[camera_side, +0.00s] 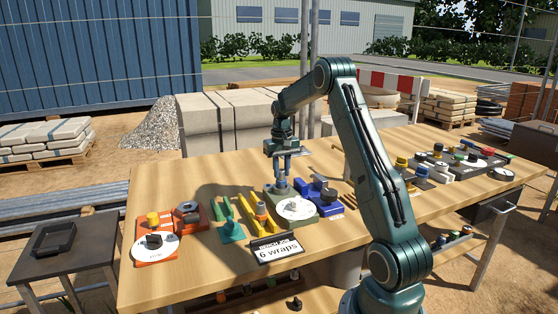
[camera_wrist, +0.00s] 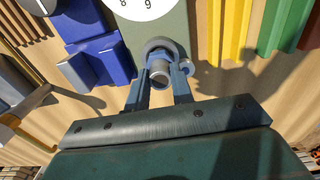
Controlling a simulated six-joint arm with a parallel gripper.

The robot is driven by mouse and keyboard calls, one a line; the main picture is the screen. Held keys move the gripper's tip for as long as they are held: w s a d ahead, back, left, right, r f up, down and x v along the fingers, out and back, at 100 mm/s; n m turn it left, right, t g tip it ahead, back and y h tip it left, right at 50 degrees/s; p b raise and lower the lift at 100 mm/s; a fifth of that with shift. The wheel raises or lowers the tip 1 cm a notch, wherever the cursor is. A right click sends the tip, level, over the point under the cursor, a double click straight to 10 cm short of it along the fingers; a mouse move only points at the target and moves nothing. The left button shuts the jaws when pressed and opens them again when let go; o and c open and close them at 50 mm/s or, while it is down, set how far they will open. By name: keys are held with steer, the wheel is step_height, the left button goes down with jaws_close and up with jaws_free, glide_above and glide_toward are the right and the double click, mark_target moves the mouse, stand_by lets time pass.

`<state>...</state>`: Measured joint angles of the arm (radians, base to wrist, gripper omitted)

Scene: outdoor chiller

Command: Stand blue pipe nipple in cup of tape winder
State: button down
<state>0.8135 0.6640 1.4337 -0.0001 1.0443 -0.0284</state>
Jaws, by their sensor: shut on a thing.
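The tape winder has a grey-green base (camera_side: 315,211) and a white numbered dial (camera_side: 296,208); the dial also shows at the top of the wrist view (camera_wrist: 150,5). A round grey cup (camera_wrist: 160,45) sits on the base beside the dial. My gripper (camera_side: 281,184) points down over the cup. In the wrist view my gripper (camera_wrist: 164,76) is shut on a short blue-grey pipe nipple (camera_wrist: 160,72), held upright with its open end toward the camera. The nipple's lower end is hidden, so I cannot tell how deep it sits in the cup.
A blue fixture (camera_side: 318,190) stands close beside the winder, with yellow (camera_side: 262,215) and green (camera_side: 230,228) racks on its other side. A sign reading "6 wraps" (camera_side: 277,249) stands in front. An orange station (camera_side: 157,240) is at left.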

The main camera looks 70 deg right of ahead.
mark_target(282, 170)
steer(key=shift+f, duration=0.25)
steer(key=c, duration=0.6)
jaws_free()
steer(key=shift+c, duration=0.2)
steer(key=shift+r, duration=3.5)
steer(key=shift+r, duration=0.1)
step_height(282, 170, up, 14)
steer(key=shift+f, duration=0.2)
